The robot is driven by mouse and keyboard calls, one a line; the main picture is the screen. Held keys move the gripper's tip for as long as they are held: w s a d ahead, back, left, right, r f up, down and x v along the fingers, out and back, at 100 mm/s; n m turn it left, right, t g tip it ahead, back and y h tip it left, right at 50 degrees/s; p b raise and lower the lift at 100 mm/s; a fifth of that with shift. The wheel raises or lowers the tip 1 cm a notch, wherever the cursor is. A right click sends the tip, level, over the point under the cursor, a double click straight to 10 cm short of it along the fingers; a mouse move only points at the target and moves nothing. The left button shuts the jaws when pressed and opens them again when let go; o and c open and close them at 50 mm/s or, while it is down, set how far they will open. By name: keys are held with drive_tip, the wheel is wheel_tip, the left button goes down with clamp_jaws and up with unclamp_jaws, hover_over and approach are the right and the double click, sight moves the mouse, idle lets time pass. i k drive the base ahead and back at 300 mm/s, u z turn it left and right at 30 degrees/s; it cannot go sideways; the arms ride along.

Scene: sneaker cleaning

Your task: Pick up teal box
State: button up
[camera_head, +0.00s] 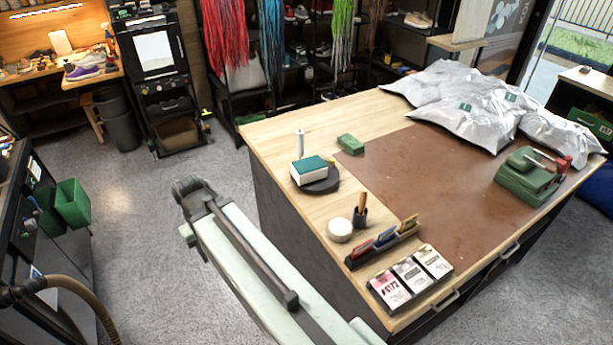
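A box with a teal top and white sides (309,169) sits on a dark round stand (324,186) near the left edge of the wooden table. A slim white cylinder stands just behind it. A smaller green block (350,144) lies behind and to the right, apart from the box. My pale green arm reaches up from the bottom of the view, left of the table, and ends in a dark joint. I see no gripper fingers.
The table (290,125) also holds a white round tub (340,230), a card rack (383,243), three cards (411,278), a green press (530,176) and silver bags (465,113). Open floor (150,175) lies left of the table.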

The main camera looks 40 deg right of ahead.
sight(308, 170)
drive_tip(key=u, duration=0.4)
drive_tip(key=k, duration=1.2)
drive_tip(key=u, duration=0.2)
drive_tip(key=i, duration=2.65)
drive_tip(key=u, duration=0.75)
